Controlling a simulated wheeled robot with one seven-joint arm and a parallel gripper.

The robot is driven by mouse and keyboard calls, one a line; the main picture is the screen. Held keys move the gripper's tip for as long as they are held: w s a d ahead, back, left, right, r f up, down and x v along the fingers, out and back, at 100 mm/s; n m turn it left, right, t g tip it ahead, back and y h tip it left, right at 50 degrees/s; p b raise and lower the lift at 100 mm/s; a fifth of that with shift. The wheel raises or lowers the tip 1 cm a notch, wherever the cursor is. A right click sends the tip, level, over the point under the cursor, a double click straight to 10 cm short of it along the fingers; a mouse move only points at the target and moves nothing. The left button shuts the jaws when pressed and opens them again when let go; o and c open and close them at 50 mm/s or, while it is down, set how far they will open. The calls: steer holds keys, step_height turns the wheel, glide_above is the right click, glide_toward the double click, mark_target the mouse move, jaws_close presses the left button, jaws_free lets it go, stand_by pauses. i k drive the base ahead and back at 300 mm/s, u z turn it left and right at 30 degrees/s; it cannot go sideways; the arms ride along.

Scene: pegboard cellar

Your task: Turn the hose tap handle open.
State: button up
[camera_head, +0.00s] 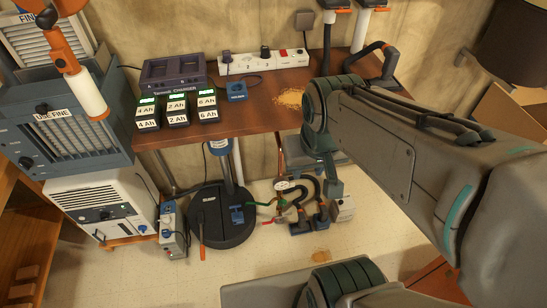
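A small grey tap fitting (289,211) sits low below the table, with a red lever-like handle (268,223) pointing left. A green hose or lever (258,204) and a white round disc (284,186) are beside it. The fitting is small in view, so the exact handle position is hard to read. My arm comes in from the right, bends at the table edge and reaches down. My gripper (309,222) seems to be the dark parts just right of the fitting. I cannot tell whether it touches the handle or whether its fingers are apart.
The wooden table (262,115) holds a charger (173,70), labelled batteries (177,108), a power strip (262,62) and scattered crumbs (290,98). A round black machine (222,217) stands left of the tap, with a white heater-like box (103,205) farther left. Open floor (190,285) lies in front.

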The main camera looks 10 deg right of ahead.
mark_target(282, 203)
steer(key=z, duration=0.05)
steer(key=k, duration=0.5)
steer(key=u, duration=0.7)
steer(key=i, duration=1.1)
steer(key=z, duration=0.75)
